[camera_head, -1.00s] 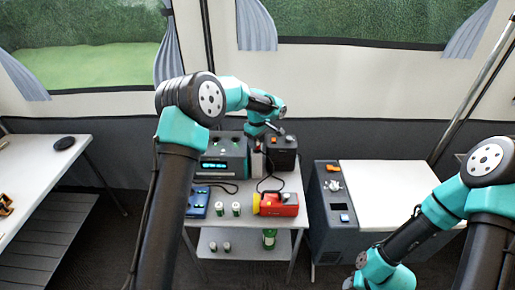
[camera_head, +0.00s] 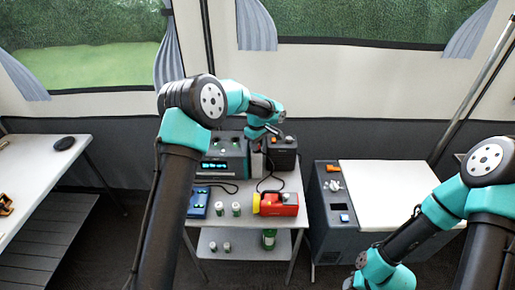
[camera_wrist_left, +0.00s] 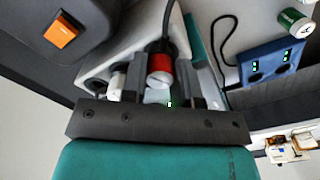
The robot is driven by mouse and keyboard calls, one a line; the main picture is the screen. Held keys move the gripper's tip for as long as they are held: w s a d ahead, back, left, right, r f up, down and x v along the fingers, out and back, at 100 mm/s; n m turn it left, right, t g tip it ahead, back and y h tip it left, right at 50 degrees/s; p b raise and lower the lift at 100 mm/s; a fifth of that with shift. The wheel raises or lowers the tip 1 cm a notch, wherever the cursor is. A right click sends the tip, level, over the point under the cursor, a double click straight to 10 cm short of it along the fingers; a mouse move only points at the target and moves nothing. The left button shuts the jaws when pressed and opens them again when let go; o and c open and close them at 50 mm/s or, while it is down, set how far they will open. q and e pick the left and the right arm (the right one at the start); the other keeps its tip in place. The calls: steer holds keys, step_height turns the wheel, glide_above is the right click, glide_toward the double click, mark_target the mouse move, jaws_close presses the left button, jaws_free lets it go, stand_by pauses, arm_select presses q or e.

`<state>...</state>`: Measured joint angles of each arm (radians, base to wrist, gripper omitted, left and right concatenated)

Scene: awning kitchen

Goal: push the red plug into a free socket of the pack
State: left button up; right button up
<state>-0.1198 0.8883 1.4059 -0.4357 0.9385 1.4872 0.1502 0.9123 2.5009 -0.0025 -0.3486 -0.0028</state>
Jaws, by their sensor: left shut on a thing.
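The red plug (camera_wrist_left: 159,68) is between the fingers of my left gripper (camera_wrist_left: 165,88) in the left wrist view. The gripper is shut on it, and its black cable runs up to the top edge. In the head view my left gripper (camera_head: 273,130) is above the back of the small table, by the dark pack (camera_head: 283,155). The pack's dark body with an orange switch also shows at the upper left of the wrist view (camera_wrist_left: 85,28). I cannot tell whether the plug touches a socket.
A dark device with a lit display (camera_head: 222,160) stands left of the pack. A blue unit (camera_head: 198,203), small green-and-white cans (camera_head: 236,209) and a red-and-yellow device (camera_head: 278,204) stand in front. A grey cabinet (camera_head: 335,215) is to the right. Loose cables lie on the table.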

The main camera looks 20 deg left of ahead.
arm_select(q)
steer(key=shift+r, duration=1.95)
stand_by(0.4)
steer(key=shift+r, duration=0.25)
steer(key=shift+w+a+r, duration=0.1)
steer(key=shift+a+r, duration=0.15)
steer(key=shift+r, duration=0.35)
steer(key=shift+w+a+r, duration=0.1)
steer(key=shift+a+r, duration=0.1)
steer(key=shift+r, duration=0.35)
steer(key=shift+w+a+f, duration=0.55)
steer(key=shift+w+a, duration=0.1)
steer(key=shift+a, duration=1.05)
steer(key=shift+w+a+f, duration=0.5)
steer(key=shift+w+a, duration=0.15)
steer(key=shift+a, duration=1.05)
steer(key=shift+w+a+f, duration=0.55)
steer(key=shift+w+a, duration=0.1)
steer(key=shift+a, duration=1.05)
steer(key=shift+f, duration=1.65)
